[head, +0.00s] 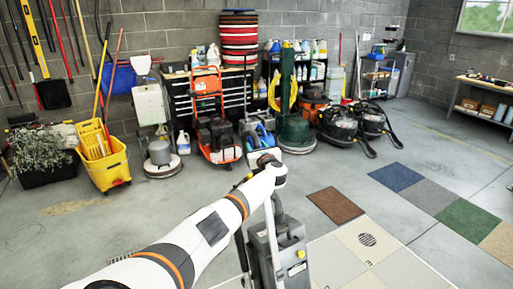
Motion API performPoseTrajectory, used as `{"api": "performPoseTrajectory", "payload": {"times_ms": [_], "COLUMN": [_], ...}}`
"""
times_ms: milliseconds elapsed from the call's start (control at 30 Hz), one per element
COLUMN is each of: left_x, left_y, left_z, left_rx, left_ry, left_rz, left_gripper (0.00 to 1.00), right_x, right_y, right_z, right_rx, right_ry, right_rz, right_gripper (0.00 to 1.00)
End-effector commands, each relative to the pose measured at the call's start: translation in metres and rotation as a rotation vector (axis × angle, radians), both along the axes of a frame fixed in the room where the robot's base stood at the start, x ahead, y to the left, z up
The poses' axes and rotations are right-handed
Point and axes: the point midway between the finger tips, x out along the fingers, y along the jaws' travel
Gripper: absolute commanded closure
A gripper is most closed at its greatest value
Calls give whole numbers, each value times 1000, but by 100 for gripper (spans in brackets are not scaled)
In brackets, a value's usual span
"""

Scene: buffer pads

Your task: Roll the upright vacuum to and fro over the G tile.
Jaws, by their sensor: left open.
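The upright vacuum (280,255) stands at the bottom centre, dark grey with a yellow spot on its body. Its upper part and handle are partly hidden by my left arm. My left gripper (263,160) is at the end of the white arm, above the vacuum near its handle. It is open, and its fingers are small and dark, so I cannot tell whether they touch the handle. No letter is readable on any tile, so I cannot tell which one is G. My right gripper is not in view.
A brown tile (335,205) lies right of the vacuum. Blue (396,177), grey (432,196), green (467,220) and tan (499,243) tiles run in a row at right. A yellow mop bucket (105,168) and floor machines line the back wall.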

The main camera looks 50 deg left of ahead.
Motion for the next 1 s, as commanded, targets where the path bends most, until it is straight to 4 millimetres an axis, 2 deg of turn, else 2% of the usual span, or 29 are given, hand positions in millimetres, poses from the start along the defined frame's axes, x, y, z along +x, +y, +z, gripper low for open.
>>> {"api": "performPoseTrajectory", "payload": {"times_ms": [200,367,567,1000], "left_x": [-1,-4,-15,-45], "left_y": [0,-7,-28,-89], "left_z": [3,3,2,0], "left_rx": [2,4,2,1], "left_ry": [-3,-4,-5,-3], "left_rz": [1,-1,-2,-2], "left_gripper": [55,55,55,55], "right_x": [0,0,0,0], "right_y": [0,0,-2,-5], "right_z": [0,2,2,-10], "right_rx": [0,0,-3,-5], "right_ry": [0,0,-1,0], "right_rz": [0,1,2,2], "right_gripper": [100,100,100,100]}}
